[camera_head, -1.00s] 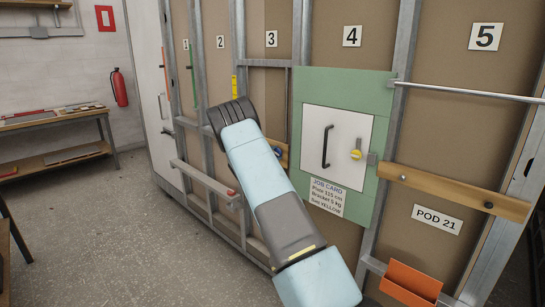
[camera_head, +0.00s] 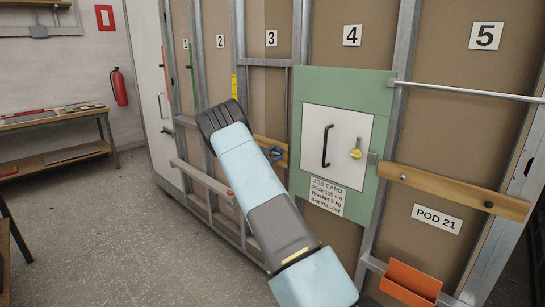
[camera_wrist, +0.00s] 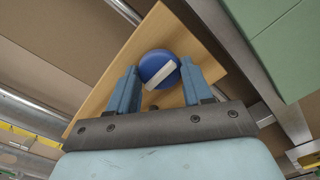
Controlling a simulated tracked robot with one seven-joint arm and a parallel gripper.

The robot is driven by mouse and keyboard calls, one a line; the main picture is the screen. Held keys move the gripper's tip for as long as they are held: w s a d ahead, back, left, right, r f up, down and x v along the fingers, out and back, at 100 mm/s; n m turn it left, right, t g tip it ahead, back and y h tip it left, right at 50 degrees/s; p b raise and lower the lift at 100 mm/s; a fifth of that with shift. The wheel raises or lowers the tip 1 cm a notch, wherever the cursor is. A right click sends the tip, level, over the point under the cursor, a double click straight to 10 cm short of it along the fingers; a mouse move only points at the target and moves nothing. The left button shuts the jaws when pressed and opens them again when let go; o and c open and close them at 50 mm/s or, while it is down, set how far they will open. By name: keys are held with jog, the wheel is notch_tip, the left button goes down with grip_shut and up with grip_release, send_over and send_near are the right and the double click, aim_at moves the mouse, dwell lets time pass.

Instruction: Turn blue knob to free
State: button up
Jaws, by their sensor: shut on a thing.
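The blue knob (camera_wrist: 153,62) sits on a wooden board (camera_wrist: 122,78), and a pale bar crosses its face from lower left to upper right in the wrist view. My gripper (camera_wrist: 160,66) has one blue finger on each side of the knob, shut on it. In the head view a small blue patch (camera_head: 275,154) shows at the wooden board (camera_head: 262,141), right of my arm. I cannot separate knob and fingers there. My arm hides most of the gripper in that view.
A green panel (camera_head: 385,90) with a white door (camera_head: 345,125), black handle (camera_head: 326,146) and yellow knob (camera_head: 356,154) stands right of the board. Metal studs and a rail (camera_head: 205,180) flank my arm. Floor at left is open.

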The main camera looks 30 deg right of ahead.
jog(key=shift+s+d, duration=0.15)
jog(key=shift+d, duration=0.1)
jog(key=o, duration=0.8)
jog(key=shift+o, duration=1.2)
jog(key=shift+a, duration=0.1)
jog(key=shift+a, duration=0.15)
jog(key=shift+a, duration=0.35)
jog(key=v, duration=1.2)
jog(key=shift+s+a, duration=0.2)
jog(key=shift+a, duration=0.15)
